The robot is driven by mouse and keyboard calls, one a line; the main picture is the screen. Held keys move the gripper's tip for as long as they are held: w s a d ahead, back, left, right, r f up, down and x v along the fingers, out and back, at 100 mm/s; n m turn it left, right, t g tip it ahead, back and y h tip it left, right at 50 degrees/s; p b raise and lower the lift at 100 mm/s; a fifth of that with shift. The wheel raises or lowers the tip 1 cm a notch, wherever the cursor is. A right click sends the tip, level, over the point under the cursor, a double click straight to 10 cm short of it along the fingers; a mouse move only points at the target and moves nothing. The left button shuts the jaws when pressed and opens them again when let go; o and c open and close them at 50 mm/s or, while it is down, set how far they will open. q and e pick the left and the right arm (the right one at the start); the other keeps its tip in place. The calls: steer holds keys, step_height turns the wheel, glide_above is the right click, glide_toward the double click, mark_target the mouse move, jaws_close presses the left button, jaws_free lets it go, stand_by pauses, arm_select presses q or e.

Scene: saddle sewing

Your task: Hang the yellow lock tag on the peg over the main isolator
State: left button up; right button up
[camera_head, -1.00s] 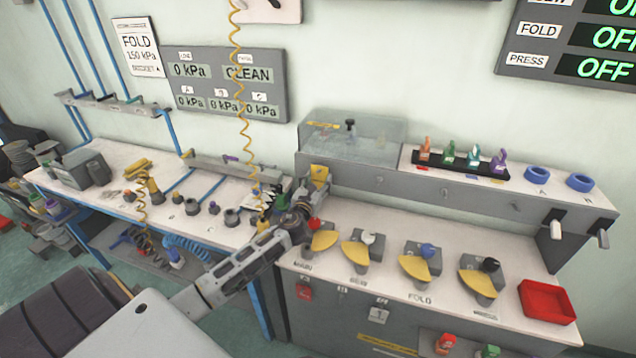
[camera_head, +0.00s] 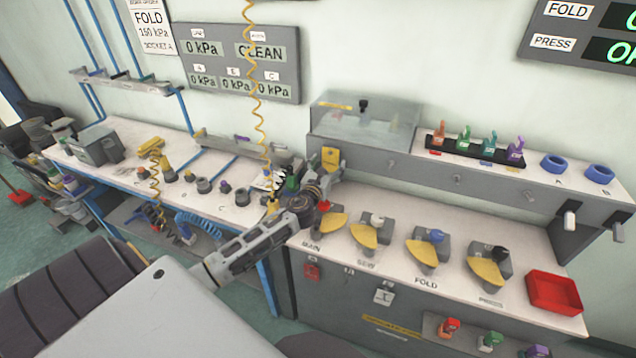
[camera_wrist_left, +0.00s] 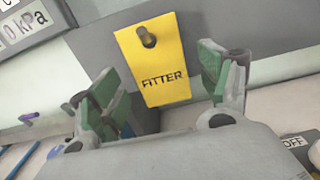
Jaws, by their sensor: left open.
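The yellow lock tag (camera_head: 331,157), lettered FITTER, hangs on a peg on the grey panel above the main isolator (camera_head: 328,218). In the left wrist view the peg (camera_wrist_left: 147,37) comes through the hole at the top of the tag (camera_wrist_left: 158,82), which hangs slightly tilted. My left gripper (camera_head: 326,175) is at the tag, its arm coming in from lower left. In the left wrist view its green-padded fingers (camera_wrist_left: 160,72) stand wide on either side of the tag, with gaps on both sides. My right gripper is not in view.
Bare pegs (camera_head: 457,180) line the grey panel to the right. A coiled yellow hose (camera_head: 254,90) hangs behind my left arm.

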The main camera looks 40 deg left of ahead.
arm_select(q)
steer(key=v, duration=1.1)
stand_by(0.5)
steer(key=shift+a, duration=0.1)
stand_by(0.5)
